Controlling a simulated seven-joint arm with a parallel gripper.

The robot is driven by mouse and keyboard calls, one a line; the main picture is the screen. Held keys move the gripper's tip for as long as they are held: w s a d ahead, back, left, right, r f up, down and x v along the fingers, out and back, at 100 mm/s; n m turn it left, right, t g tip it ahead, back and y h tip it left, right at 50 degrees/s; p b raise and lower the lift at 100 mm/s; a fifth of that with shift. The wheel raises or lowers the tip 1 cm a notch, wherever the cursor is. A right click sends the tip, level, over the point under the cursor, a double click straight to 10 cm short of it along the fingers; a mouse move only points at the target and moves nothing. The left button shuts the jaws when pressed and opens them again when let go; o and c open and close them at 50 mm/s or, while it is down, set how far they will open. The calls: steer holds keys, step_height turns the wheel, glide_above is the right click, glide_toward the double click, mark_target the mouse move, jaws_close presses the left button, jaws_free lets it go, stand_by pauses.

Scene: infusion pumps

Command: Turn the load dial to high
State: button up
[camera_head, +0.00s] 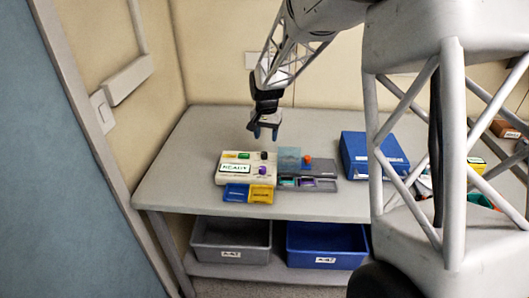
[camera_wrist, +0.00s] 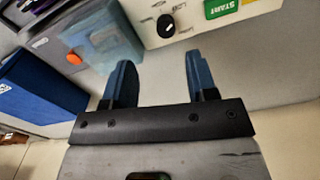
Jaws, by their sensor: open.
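The white pump unit (camera_head: 222,180) sits on the table with a display reading READY (camera_head: 235,168). A black dial (camera_head: 264,155) is on its back right part. In the wrist view this black dial (camera_wrist: 166,26) has a white pointer mark and small labels too blurred to read surely. A green START button (camera_wrist: 222,8) is beside it. A purple knob (camera_head: 262,170) is on the pump's right side. My gripper (camera_head: 264,133) is open and empty, above and behind the pump, apart from the dial. In the wrist view its blue fingers (camera_wrist: 157,65) are spread below the dial.
A grey unit (camera_head: 320,186) with a clear cover (camera_head: 289,160) and an orange knob (camera_head: 308,158) adjoins the pump's right. Blue (camera_head: 236,193) and yellow (camera_head: 261,194) blocks lie in front. A blue box (camera_head: 370,150) stands right. The table's left is clear.

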mark_target(264, 153)
steer(key=shift+w+a+f, duration=0.3)
steer(key=shift+w+a, duration=0.05)
steer(key=shift+f, duration=0.1)
steer(key=shift+f, duration=3.8)
steer(key=c, duration=0.9)
steer(key=shift+c, duration=0.2)
